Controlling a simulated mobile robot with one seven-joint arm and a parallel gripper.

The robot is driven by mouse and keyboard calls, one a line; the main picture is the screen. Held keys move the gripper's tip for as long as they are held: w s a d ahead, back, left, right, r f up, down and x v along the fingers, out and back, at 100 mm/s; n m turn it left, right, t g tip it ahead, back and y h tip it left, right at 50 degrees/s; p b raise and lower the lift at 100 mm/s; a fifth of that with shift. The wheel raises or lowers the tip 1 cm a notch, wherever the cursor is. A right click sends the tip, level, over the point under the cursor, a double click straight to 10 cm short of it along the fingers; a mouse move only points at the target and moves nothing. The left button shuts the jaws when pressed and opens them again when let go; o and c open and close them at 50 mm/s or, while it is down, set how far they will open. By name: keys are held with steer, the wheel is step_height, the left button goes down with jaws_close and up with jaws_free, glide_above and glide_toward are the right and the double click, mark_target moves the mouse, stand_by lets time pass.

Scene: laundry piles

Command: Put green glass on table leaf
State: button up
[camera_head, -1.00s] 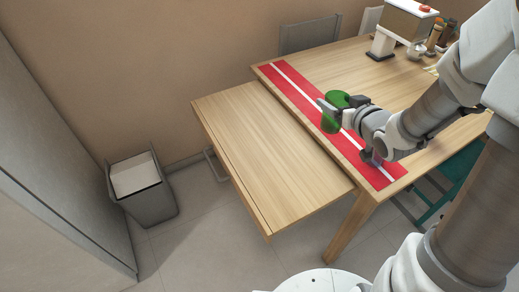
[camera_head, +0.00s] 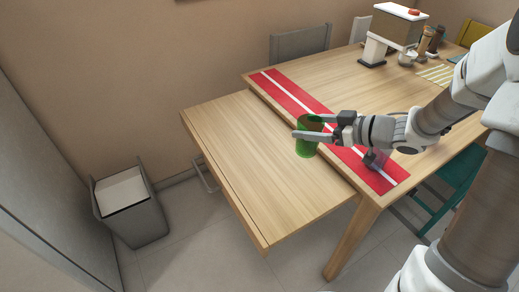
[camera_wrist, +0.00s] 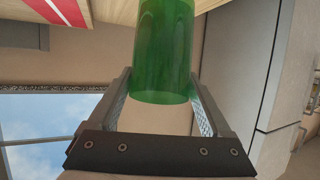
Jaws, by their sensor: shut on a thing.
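The green glass (camera_head: 307,150) is a translucent green cylinder, roughly upright. My gripper (camera_head: 307,127) is shut on it, with a finger on either side. In the wrist view the glass (camera_wrist: 165,50) shows between the two fingers. The table leaf (camera_head: 235,160) is a bare light-wood panel along the left side of the main table. In the head view the glass appears over the leaf's right part, near the red runner. Whether its base touches the leaf is hard to tell, though it looks held above.
A red runner with a white stripe (camera_head: 290,94) lies along the main table's left edge (camera_head: 345,85). A coffee machine (camera_head: 392,35) and bottles stand at the back right. A grey bin (camera_head: 130,207) stands on the floor at left. The leaf's surface is clear.

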steer(key=shift+w+a+f+b, duration=0.15)
steer(key=shift+a+f+b, duration=1)
steer(key=shift+a+f, duration=0.55)
steer(key=shift+w+a+f+b, duration=0.15)
steer(key=shift+a+f+b, duration=1.05)
steer(key=shift+a+f, duration=0.55)
steer(key=shift+w+a+f+b, duration=0.15)
steer(key=shift+a+f+b, duration=1)
steer(key=shift+a+f, duration=0.55)
steer(key=shift+f, duration=0.15)
steer(key=o, duration=1.3)
steer(key=shift+o, duration=0.2)
steer(key=shift+r, duration=0.25)
steer(key=p+v, duration=0.4)
steer(key=v, duration=0.8)
steer(key=shift+p, duration=0.3)
